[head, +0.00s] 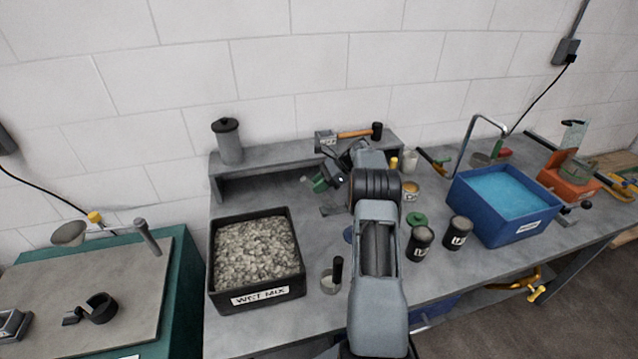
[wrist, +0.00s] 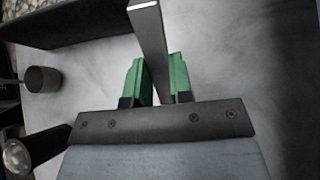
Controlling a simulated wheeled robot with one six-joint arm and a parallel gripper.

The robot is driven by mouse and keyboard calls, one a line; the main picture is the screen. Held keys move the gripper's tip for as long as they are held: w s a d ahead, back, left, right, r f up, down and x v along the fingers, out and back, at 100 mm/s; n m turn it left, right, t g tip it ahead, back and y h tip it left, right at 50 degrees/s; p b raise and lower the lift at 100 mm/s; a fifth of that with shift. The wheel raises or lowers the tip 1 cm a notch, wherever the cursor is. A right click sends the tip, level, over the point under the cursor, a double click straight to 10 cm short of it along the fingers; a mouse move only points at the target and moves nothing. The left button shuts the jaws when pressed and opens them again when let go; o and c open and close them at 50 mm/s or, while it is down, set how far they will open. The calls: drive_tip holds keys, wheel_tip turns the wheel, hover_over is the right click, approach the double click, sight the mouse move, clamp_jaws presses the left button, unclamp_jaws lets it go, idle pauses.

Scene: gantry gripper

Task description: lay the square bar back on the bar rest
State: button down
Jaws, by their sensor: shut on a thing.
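My gripper (wrist: 157,78) has green fingers and is shut on a grey square bar (wrist: 150,45) in the wrist view. The bar runs up out of the fingers, with its pale end face near the top edge. Its lower part is hidden by the gripper body. In the head view my gripper (head: 320,183) is over the bench, in front of the raised shelf and partly covered by my arm. A small flat grey piece (head: 331,210) shows below it; I cannot tell whether it is the bar or the bar rest. I cannot pick out the bar rest for sure.
A black tub of grey mix (head: 255,250) stands left of my arm, with a small cup (head: 330,284) near it. Dark jars (head: 420,243) and a blue water tub (head: 505,205) stand to the right. A grey shelf (head: 280,162) with a hammer (head: 355,133) is behind.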

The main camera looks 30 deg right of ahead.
drive_tip(key=shift+f, duration=0.25)
drive_tip(key=shift+f, duration=0.35)
drive_tip(key=c, duration=1)
unclamp_jaws()
drive_tip(key=shift+r, duration=0.25)
drive_tip(key=shift+a+r+v, duration=0.1)
drive_tip(key=shift+r+v, duration=0.05)
drive_tip(key=shift+v, duration=2.95)
drive_tip(key=shift+a+r+v, duration=0.1)
drive_tip(key=shift+v, duration=3)
